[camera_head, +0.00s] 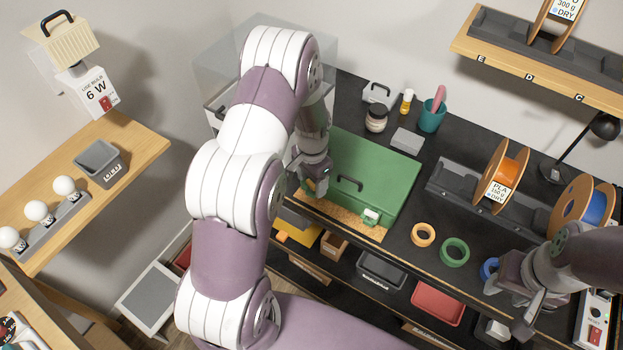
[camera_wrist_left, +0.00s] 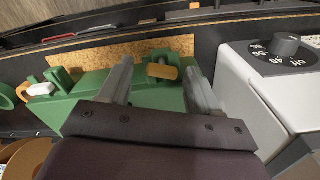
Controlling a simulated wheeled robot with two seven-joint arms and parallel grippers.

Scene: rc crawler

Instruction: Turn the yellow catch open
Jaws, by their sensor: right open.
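The green box (camera_head: 375,165) with a dark handle stands on a cork mat (camera_head: 345,222) on the black bench. Its yellow catch (camera_wrist_left: 162,71) sits on the box's front edge in the left wrist view and lies crosswise. The white catch (camera_wrist_left: 40,89) is further left in that view and also shows in the head view (camera_head: 371,215). My left gripper (camera_wrist_left: 161,85) is open, its two fingers on either side of the yellow catch; I cannot tell if they touch it. In the head view my arm mostly hides that spot. My right gripper (camera_head: 522,312) is open and empty at the lower right.
A white unit with a dial (camera_wrist_left: 280,50) stands close beside the box. An orange ring (camera_head: 423,235), a green ring (camera_head: 454,252) and a blue ring (camera_head: 489,268) lie right of the box. A teal cup (camera_head: 431,120) and jar (camera_head: 376,120) stand behind.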

